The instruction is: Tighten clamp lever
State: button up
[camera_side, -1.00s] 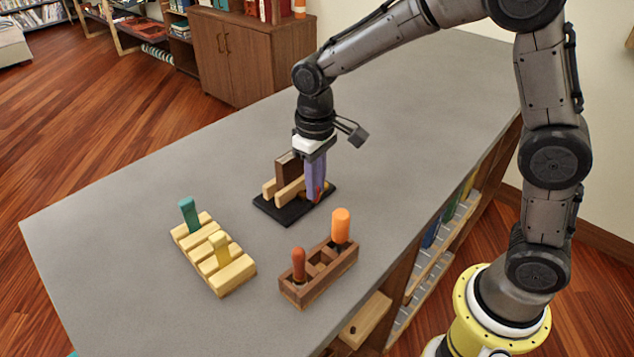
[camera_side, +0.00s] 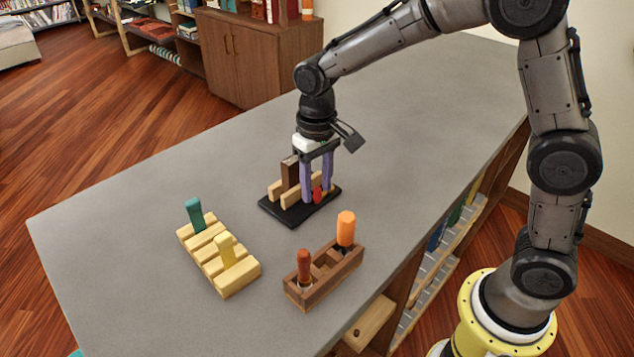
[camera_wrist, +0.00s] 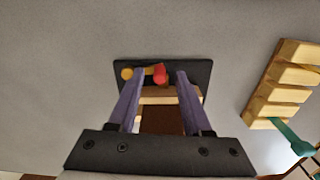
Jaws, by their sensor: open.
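The clamp stands on a black base (camera_side: 272,207). It has light wooden jaws (camera_side: 291,198) and a dark brown board (camera_side: 290,172) upright between them. A red lever knob (camera_side: 317,196) shows at its right end; in the wrist view the knob (camera_wrist: 160,73) appears beside a yellow-orange round part (camera_wrist: 127,73). My gripper (camera_side: 317,191) points down over this end with its purple fingers apart. In the wrist view the red knob lies between the fingertips, with gaps to both. The fingers hide part of the clamp, and I cannot tell the lever's full shape.
A slotted light wooden block (camera_side: 212,259) with a green-handled and a yellow piece stands front left. The grey counter (camera_side: 150,235) is clear at left and behind the clamp.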

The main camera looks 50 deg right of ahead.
aim_at(317, 188)
notch_tip(317, 188, up, 14)
dwell(0.6)
jog(key=s+d+r+t, duration=0.2)
jog(key=s+d+r, duration=0.1)
jog(key=s, duration=0.4)
jog(key=s+d+r+t, duration=0.1)
jog(key=s+d+r, duration=0.2)
jog(key=s, duration=0.4)
jog(key=s+d+f+n+t, duration=0.1)
jog(key=s+d+f+t, duration=0.1)
jog(key=s+f, duration=0.7)
jog(key=shift+f+t, duration=0.3)
jog(key=shift+f, duration=0.05)
